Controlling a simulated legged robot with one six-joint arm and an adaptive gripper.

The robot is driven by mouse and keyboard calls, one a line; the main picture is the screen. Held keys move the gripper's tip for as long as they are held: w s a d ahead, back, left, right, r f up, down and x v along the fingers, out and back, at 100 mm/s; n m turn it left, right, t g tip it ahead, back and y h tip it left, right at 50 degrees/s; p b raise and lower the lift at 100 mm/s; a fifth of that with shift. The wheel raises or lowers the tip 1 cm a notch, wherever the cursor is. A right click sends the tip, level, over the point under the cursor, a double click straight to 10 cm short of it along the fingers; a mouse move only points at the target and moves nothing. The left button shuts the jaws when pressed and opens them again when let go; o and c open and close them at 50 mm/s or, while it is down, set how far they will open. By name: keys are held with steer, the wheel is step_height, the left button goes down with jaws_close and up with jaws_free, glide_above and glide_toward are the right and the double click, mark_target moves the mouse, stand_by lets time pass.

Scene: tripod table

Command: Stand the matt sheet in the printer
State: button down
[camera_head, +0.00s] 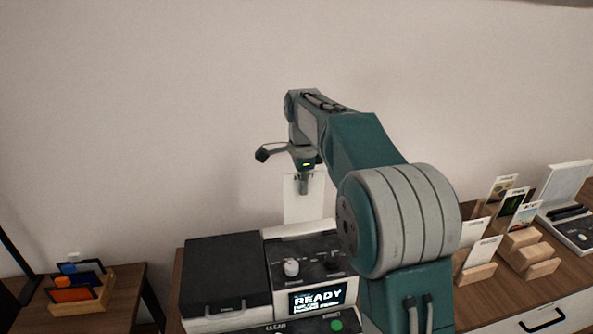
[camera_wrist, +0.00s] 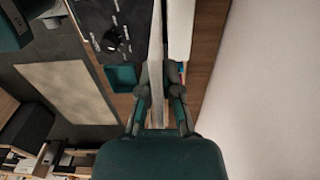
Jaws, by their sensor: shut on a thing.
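My gripper (camera_head: 304,186) points down above the back of the printer and is shut on a plain white sheet (camera_head: 296,208). The sheet hangs upright, and its lower edge meets the rear of the printer (camera_head: 318,256) in the head view. I cannot tell whether that edge is in a slot or behind the body. In the wrist view my gripper (camera_wrist: 161,75) has the sheet (camera_wrist: 157,40) nearly edge-on between its fingers. No label on the sheet is readable. The printer has a knob and a screen (camera_head: 318,298) showing "READY"; the smaller lines are blurred.
A black-lidded unit (camera_head: 226,270) adjoins the printer on the left. At right, several cards stand in wooden holders (camera_head: 478,273) near a white-backed device (camera_head: 567,185). A wooden rack (camera_head: 80,298) with blue and orange items sits on a separate left table. The wall rises close behind.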

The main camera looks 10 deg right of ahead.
mark_target(302, 201)
steer(key=shift+w+f, duration=0.15)
steer(key=shift+f, duration=1.05)
steer(key=shift+w+f, duration=0.15)
steer(key=shift+f, duration=1.05)
steer(key=shift+f, duration=3.35)
steer(key=c, duration=0.7)
jaws_free()
